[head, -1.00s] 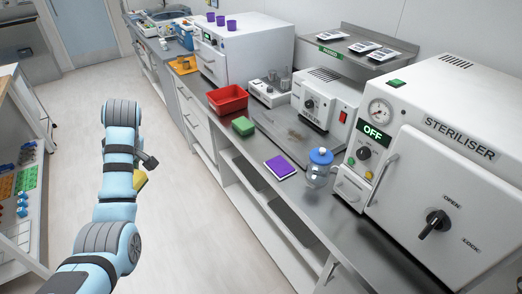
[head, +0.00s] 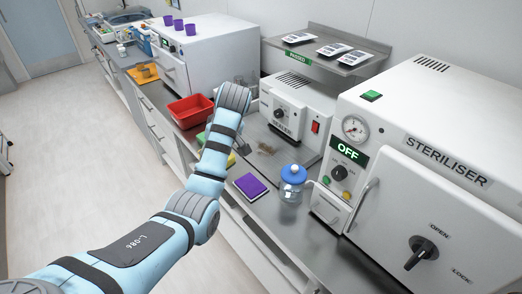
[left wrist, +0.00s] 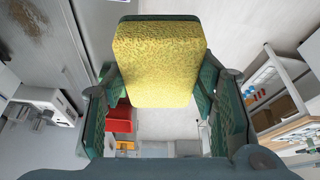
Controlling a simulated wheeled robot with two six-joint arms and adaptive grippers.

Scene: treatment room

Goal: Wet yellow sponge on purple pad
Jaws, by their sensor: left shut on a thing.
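My left gripper (left wrist: 156,88) is shut on the yellow sponge (left wrist: 155,62), its fingers pressing the sponge's two sides in the left wrist view. In the head view the left arm reaches over the counter. A dark part of the gripper (head: 243,147) and a sliver of the sponge (head: 231,159) show past the arm's far end. The purple pad (head: 250,186) lies on the counter, close to the sponge and nearer the viewer. I cannot tell how high the sponge is above the counter. My right gripper is not in view.
A blue-capped bottle (head: 292,183) stands right of the pad, before the steriliser (head: 430,190). A green block (head: 214,139), partly behind the arm, and a red tray (head: 190,110) lie further back. A brownish patch (head: 266,149) marks the counter by the sealer (head: 287,120).

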